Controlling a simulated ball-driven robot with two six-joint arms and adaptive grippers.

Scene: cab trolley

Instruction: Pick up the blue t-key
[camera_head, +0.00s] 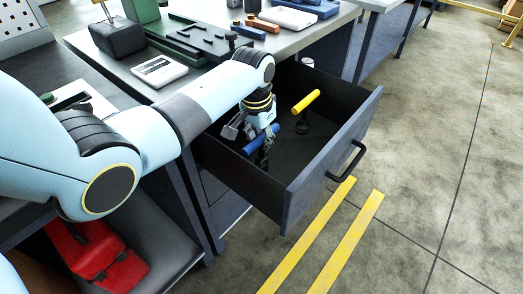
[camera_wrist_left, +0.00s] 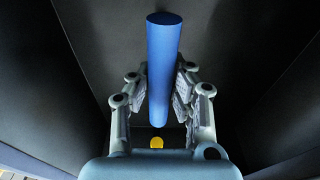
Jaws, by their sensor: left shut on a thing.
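The blue t-key (camera_head: 262,139) is in the open drawer (camera_head: 312,172), its blue handle bar upper-most. My left gripper (camera_head: 262,150) reaches down into the drawer and is shut on the blue t-key. In the left wrist view the blue handle (camera_wrist_left: 164,65) runs lengthwise between the two fingers (camera_wrist_left: 160,92). The lower part of the t-key is hidden in that view. A yellow t-key (camera_head: 305,102) stands in the drawer to the right of the gripper, apart from it. My right gripper is not in view.
The drawer front has a dark handle (camera_head: 347,161). The worktop (camera_head: 128,66) above holds a multimeter-like white device (camera_head: 159,70), green and dark parts and several boxes. A red object (camera_head: 95,252) lies on a lower shelf at left.

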